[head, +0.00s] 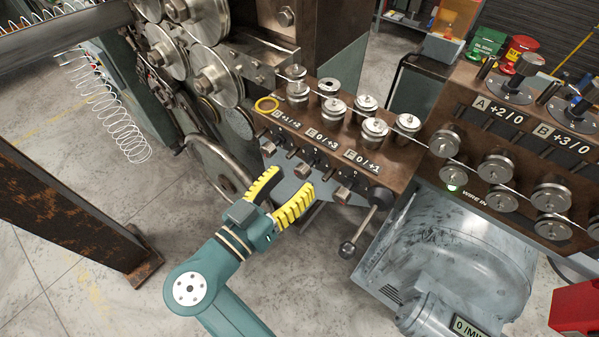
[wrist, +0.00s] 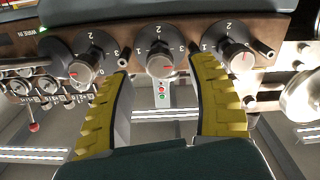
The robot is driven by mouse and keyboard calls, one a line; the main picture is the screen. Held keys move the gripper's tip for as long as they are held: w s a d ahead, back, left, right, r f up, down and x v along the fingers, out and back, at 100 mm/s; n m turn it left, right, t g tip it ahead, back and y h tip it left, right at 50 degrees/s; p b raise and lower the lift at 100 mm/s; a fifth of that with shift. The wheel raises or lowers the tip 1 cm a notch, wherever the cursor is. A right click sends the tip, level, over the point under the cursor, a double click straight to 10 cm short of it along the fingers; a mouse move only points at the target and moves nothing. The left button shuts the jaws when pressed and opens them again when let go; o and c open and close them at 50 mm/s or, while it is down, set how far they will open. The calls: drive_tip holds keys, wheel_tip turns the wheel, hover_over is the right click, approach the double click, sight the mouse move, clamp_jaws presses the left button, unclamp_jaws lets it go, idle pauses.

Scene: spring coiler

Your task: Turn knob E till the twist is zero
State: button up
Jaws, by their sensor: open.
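Knob E (head: 303,170) is the middle one of three small metal knobs on the front of the brown block, below the plate marked E (head: 323,137), which reads 0/+3. My gripper (head: 294,179) has yellow ridged fingers, spread open and empty in front of this knob. In the wrist view, the fingertips (wrist: 158,72) appear one on each side of the knob, without visible contact. How far off they are I cannot tell.
Knob D (head: 268,148) and knob F (head: 342,195) flank knob E closely, with short dark pegs between. A lever with a dark ball (head: 347,249) hangs at the block's right end. Metal rollers (head: 374,130) and the wire run above. A rusty beam (head: 60,190) stands at left.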

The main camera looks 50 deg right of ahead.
sight(307, 167)
drive_tip(key=shift+w+d, duration=0.1)
drive_tip(key=shift+d, duration=1.35)
drive_tip(key=shift+c, duration=0.2)
clamp_jaws()
